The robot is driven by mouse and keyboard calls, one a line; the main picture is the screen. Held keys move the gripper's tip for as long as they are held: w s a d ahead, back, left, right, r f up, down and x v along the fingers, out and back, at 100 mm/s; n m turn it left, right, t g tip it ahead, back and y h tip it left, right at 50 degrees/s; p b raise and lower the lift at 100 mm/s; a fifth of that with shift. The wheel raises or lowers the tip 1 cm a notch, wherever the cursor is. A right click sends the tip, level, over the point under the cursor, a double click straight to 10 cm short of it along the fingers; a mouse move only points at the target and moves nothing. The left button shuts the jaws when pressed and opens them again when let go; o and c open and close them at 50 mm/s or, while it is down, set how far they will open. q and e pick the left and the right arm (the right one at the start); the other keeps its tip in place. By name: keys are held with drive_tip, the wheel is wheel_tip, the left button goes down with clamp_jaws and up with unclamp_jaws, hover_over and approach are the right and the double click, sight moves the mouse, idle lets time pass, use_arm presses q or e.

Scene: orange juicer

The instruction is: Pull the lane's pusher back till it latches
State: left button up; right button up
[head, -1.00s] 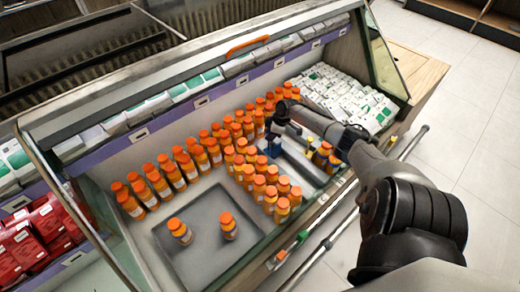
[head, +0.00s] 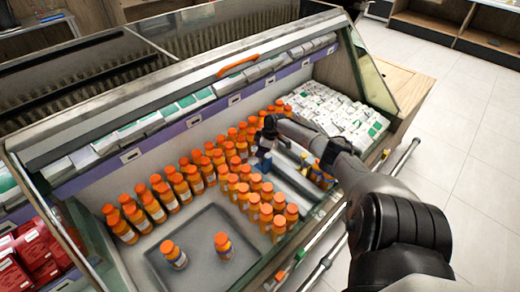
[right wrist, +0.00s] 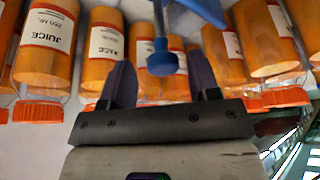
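The lane (head: 290,178) is a grey metal channel between rows of orange juice bottles in the slanted case. A blue pusher (head: 263,163) stands at its far end. My right gripper (head: 266,142) reaches in from the right, right at the pusher. In the right wrist view, the pusher's blue knob (right wrist: 161,62) shows between the two dark fingers of my right gripper (right wrist: 162,82). The fingers are apart, with visible gaps beside the knob. I cannot tell whether either finger touches it. My left gripper is not in view.
Orange juice bottles (head: 195,180) stand close on both sides of the lane. A grey tray (head: 200,285) with two bottles lies at the front left. White cartons (head: 335,108) fill the right end. A glass side panel (head: 372,75) and the front rail (head: 335,235) bound the case.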

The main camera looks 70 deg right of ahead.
drive_tip(key=shift+s, duration=0.1)
drive_tip(key=p+v, duration=0.6)
drive_tip(key=v, duration=0.7)
drive_tip(key=shift+r, duration=0.35)
